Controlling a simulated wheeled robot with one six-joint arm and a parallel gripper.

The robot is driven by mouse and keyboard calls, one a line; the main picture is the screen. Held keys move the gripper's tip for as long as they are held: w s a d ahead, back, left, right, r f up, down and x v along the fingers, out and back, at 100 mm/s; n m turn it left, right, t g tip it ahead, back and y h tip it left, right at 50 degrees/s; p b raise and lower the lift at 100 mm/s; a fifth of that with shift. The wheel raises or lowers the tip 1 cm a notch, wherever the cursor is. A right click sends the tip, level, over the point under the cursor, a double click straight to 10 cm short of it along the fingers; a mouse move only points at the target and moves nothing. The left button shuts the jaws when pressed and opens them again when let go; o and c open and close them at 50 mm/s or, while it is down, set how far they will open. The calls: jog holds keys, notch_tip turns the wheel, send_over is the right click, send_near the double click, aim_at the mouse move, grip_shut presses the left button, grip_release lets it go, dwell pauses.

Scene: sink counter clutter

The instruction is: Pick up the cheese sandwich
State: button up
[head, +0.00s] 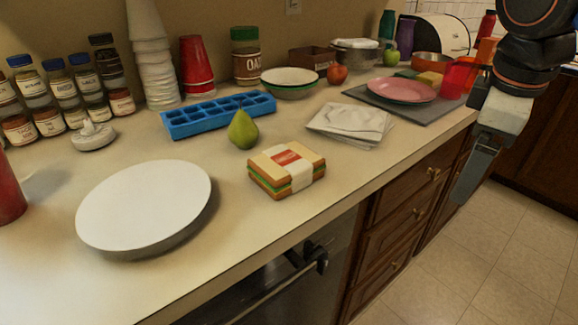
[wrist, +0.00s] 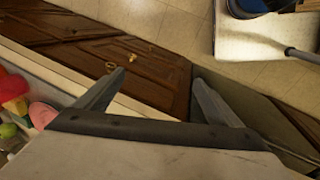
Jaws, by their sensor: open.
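The cheese sandwich (head: 287,170) lies on the counter near its front edge in the head view. It has bread, green filling and a white paper band with a red label. My gripper (head: 466,190) hangs at the right of the head view, in front of the counter's edge and well to the right of the sandwich. In the wrist view my gripper (wrist: 160,85) is open and empty, with its two fingers apart over the cabinet fronts. The sandwich is not seen in the wrist view.
A green pear (head: 243,130) stands just behind the sandwich, with a blue ice tray (head: 219,113) beyond. A white plate (head: 146,205) is to the left. Napkins (head: 350,122) lie to the right. A pink plate (head: 401,90) sits on a grey mat (head: 425,112) farther right.

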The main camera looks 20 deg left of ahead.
jog(key=a+r+n, duration=0.4)
jog(key=a+r, duration=0.1)
jog(key=a, duration=0.4)
jog(key=n+t+h, duration=0.1)
jog(key=n+h, duration=0.1)
jog(key=n, duration=1)
send_near(285, 158)
jog(key=x, duration=0.5)
jog(key=shift+w+a, duration=0.1)
jog(key=shift+a, duration=0.15)
jog(key=shift+d+x, duration=0.15)
jog(key=shift+x, duration=1.2)
jog(key=shift+d+x, duration=0.1)
jog(key=shift+x, duration=1.25)
jog(key=shift+f, duration=0.1)
jog(key=c, duration=1.2)
